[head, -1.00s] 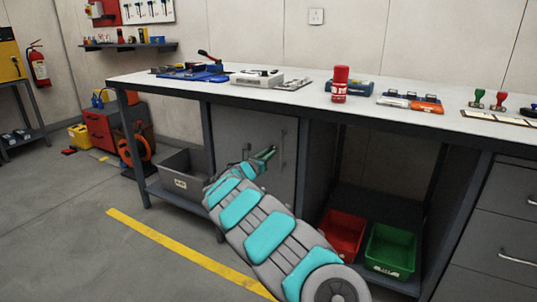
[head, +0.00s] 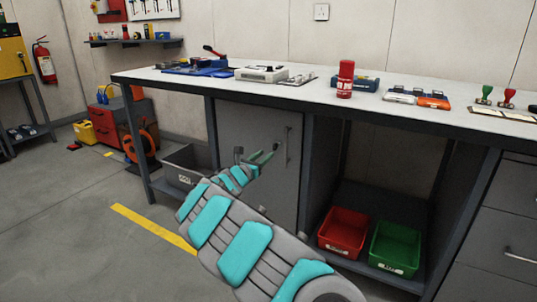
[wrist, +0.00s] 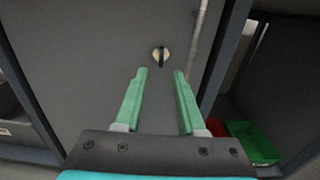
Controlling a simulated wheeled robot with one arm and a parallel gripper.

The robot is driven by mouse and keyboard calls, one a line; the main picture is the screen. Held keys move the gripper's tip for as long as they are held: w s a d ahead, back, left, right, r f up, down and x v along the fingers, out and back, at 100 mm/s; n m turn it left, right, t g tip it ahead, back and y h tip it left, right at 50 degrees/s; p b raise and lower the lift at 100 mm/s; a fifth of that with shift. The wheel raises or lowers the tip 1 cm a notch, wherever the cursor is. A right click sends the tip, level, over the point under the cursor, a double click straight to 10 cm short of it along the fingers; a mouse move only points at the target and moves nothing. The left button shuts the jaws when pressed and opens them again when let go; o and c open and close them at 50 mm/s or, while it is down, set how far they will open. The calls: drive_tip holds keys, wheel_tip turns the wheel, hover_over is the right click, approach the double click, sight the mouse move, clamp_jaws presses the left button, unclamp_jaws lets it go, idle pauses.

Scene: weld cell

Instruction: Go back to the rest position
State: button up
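My gripper (head: 258,157) is in front of the grey cabinet door (head: 250,125) under the workbench. In the wrist view its two green fingers (wrist: 160,95) stand apart with nothing between them, so it is open and empty. The door is closed, and a round lock with a dark slot (wrist: 161,54) shows on it just beyond the fingertips. A vertical bar handle (wrist: 197,45) runs to the right of the lock. I cannot tell the exact gap between the fingertips and the door.
The workbench (head: 215,88) carries a red spray can (head: 345,80) and several tools. On its lower shelf are a grey bin (head: 180,165), a red bin (head: 343,232) and a green bin (head: 395,248). The floor (head: 60,230) at left is open, with a yellow line (head: 150,227).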

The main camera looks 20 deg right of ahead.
drive_tip(key=shift+s+a, duration=0.3)
drive_tip(key=shift+s, duration=0.05)
